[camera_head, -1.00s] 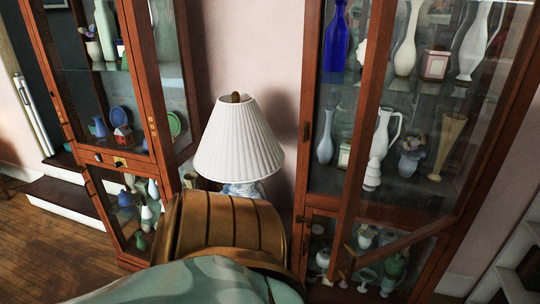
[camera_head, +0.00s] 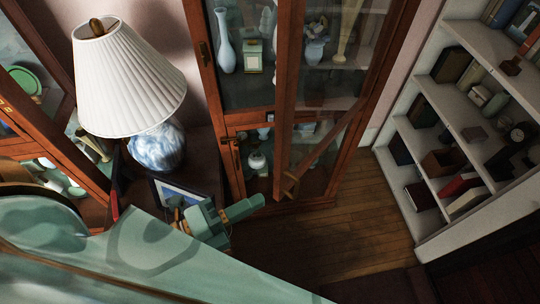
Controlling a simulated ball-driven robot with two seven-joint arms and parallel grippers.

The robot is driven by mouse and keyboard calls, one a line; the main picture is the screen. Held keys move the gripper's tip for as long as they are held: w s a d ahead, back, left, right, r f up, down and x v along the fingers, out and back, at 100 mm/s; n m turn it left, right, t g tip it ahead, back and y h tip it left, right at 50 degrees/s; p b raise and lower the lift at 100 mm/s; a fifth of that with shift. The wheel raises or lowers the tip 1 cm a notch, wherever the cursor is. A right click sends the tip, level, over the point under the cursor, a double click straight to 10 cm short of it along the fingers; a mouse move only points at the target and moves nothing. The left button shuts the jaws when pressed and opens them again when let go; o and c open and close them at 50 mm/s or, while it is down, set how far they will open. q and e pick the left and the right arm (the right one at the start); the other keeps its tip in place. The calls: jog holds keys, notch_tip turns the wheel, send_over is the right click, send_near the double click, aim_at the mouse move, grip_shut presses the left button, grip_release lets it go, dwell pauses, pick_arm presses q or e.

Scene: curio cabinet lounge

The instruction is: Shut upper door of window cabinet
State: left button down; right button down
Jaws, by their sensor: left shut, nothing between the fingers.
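The glass-fronted wooden cabinet (camera_head: 262,120) stands at the middle of the head view. Its upper door (camera_head: 287,85) stands open, swung out from the cabinet, with its free edge toward me and its bottom corner (camera_head: 290,186) low in the picture. Vases and small pieces show on the shelves. My left gripper (camera_head: 260,203), green, is shut and empty. In the picture it is just left of and below the door's bottom corner, and appears apart from it. My right gripper is not in view.
A lamp with a pleated white shade (camera_head: 130,80) and blue-white base (camera_head: 157,146) stands left, near a framed picture (camera_head: 180,192). Another cabinet (camera_head: 62,150) is at far left. A white bookshelf (camera_head: 428,140) stands right. Wood floor (camera_head: 350,220) lies clear between cabinet and bookshelf.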

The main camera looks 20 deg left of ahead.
aim_at(276, 171)
pick_arm(q)
jog(key=w+p, duration=0.1)
jog(key=w, duration=0.2)
jog(key=w+d+p, duration=0.1)
jog(key=w, duration=0.1)
jog(key=w+d+p, duration=0.1)
jog(key=w, duration=0.2)
jog(key=shift+w+p, duration=0.3)
jog(key=shift+p, duration=0.05)
jog(key=shift+w+a, duration=0.1)
jog(key=shift+a, duration=0.1)
jog(key=shift+a, duration=0.1)
